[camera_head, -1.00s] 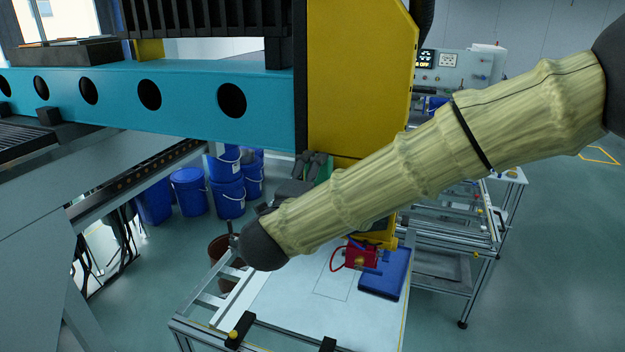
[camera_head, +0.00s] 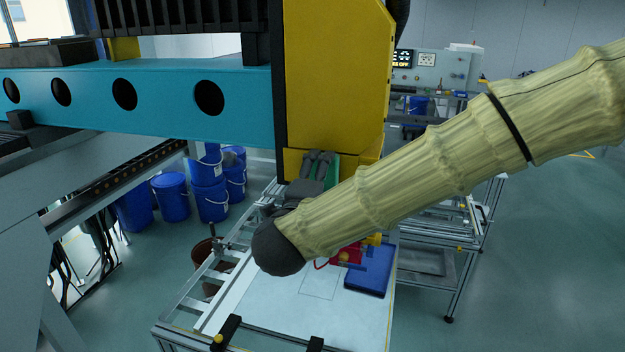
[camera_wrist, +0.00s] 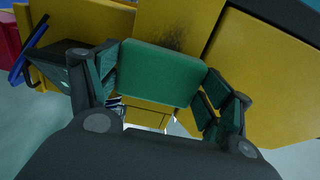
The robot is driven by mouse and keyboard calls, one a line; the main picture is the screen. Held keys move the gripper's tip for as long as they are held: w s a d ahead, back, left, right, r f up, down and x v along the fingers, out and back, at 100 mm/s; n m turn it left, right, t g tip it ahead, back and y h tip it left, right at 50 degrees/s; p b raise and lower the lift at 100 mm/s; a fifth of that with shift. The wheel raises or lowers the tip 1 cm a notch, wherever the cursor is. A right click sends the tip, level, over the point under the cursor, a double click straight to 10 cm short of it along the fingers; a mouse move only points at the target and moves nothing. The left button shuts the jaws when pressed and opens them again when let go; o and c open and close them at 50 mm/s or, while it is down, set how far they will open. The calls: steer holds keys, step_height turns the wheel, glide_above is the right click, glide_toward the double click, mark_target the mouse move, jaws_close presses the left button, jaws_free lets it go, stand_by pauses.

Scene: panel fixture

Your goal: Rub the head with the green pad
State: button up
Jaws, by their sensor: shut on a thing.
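The yellow machine head (camera_head: 335,75) hangs at the end of a teal beam. Its yellow faces fill much of the wrist view (camera_wrist: 255,75), with a dark speckled smudge (camera_wrist: 182,36) just above the pad. My gripper (camera_head: 318,163) is at the lower part of the head, partly hidden behind my arm. It is shut on the green pad (camera_wrist: 160,74), a block held between the two fingers. A sliver of the pad also shows in the head view (camera_head: 333,170). The pad overlaps the head in the picture; I cannot tell whether they touch.
The teal beam (camera_head: 150,95) runs left from the head. Below is a white-topped table (camera_head: 275,320) with a blue case (camera_head: 369,272) and a red device (camera_head: 350,254). Blue buckets (camera_head: 211,201) stand behind at left. Open floor lies at right.

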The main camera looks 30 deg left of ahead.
mark_target(299, 166)
steer(key=d+b, duration=0.1)
steer(key=d, duration=0.1)
steer(key=w+d+b, duration=0.1)
steer(key=d, duration=0.1)
steer(key=shift+w+d, duration=0.1)
steer(key=shift+d, duration=0.2)
stand_by(0.4)
steer(key=shift+s+a+b, duration=0.3)
steer(key=shift+s+a, duration=0.15)
steer(key=shift+a, duration=1.3)
steer(key=shift+s+a+b, duration=0.25)
steer(key=shift+s+a, duration=0.15)
steer(key=shift+a, duration=1.3)
steer(key=shift+s+a+b, duration=0.3)
steer(key=shift+s+a, duration=0.15)
steer(key=shift+a, duration=1.3)
steer(key=shift+s, duration=0.1)
steer(key=shift+b+v, duration=0.45)
steer(key=shift+v, duration=2.5)
